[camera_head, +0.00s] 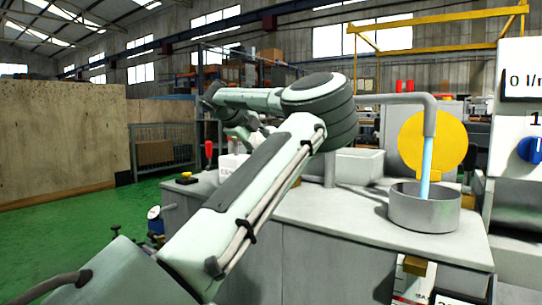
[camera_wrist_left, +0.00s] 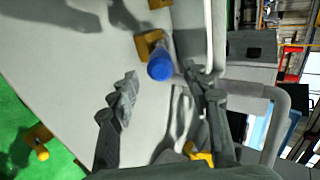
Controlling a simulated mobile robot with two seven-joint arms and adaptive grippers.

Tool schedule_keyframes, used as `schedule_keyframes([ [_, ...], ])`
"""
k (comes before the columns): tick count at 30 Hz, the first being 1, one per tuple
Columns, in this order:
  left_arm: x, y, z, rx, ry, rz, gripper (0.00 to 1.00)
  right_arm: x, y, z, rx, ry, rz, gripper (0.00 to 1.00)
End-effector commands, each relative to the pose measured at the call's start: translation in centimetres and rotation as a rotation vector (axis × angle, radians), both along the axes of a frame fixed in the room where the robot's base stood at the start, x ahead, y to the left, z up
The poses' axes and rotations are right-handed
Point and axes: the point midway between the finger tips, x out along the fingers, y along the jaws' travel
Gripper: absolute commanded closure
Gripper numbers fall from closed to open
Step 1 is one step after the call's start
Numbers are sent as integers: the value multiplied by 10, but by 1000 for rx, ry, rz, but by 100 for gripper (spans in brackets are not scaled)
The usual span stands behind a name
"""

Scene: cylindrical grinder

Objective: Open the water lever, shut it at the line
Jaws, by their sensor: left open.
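A blue round knob (camera_wrist_left: 160,65) on a brass mount (camera_wrist_left: 147,44) shows in the left wrist view; it looks like the water lever's end. My left gripper (camera_wrist_left: 162,88) is open, its fingers to either side of and below the knob in the picture; I cannot tell whether they touch it. In the head view my own arm mostly hides the gripper and lever. A grey spout (camera_head: 430,118) has a light blue water stream (camera_head: 426,168) running into a round metal pot (camera_head: 425,213). The water level and the line are not visible. My right gripper is out of view.
A yellow disc (camera_head: 433,142) stands behind the stream. The grey bench top (camera_head: 330,205) is clear in front of the pipe.

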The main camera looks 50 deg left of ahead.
Motion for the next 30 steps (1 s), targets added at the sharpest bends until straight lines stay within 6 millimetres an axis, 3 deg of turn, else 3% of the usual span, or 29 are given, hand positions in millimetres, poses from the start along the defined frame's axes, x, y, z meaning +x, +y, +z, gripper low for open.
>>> schedule_keyframes([
  [6, -35, -11, 27, 0, -2, 1, 52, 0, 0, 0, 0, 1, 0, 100],
  [12, -52, -16, 39, 1, 0, 0, 52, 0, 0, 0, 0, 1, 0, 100],
  [30, -54, -17, 41, 1, 1, 0, 52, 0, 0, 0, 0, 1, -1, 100],
])
